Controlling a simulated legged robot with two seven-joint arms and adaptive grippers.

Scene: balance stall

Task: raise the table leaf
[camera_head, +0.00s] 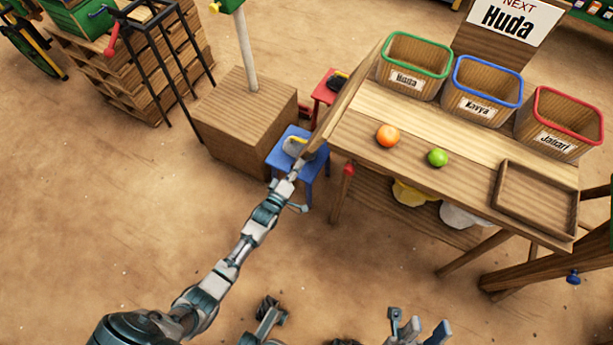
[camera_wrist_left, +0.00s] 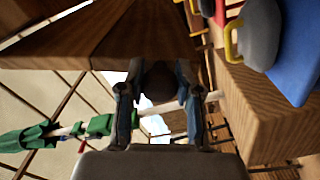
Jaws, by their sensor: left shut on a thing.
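The wooden table leaf (camera_head: 352,92) is at the left end of the stall table (camera_head: 440,130). It is tilted up and seen nearly edge-on in the head view. My left gripper (camera_head: 296,172) is at the leaf's near lower corner. In the left wrist view, the left gripper (camera_wrist_left: 160,100) is shut on a dark round knob (camera_wrist_left: 159,78) at the leaf's underside (camera_wrist_left: 150,42). The leaf's far face is partly hidden. My right gripper (camera_head: 418,328) is low at the bottom of the head view, with its fingers apart and empty.
A blue stool (camera_head: 283,160) with a grey weight stands close beside my left gripper. A wooden box (camera_head: 245,120) with a post is further left. An orange (camera_head: 387,135), a green fruit (camera_head: 437,157), a tray (camera_head: 535,200) and labelled bins are on the table.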

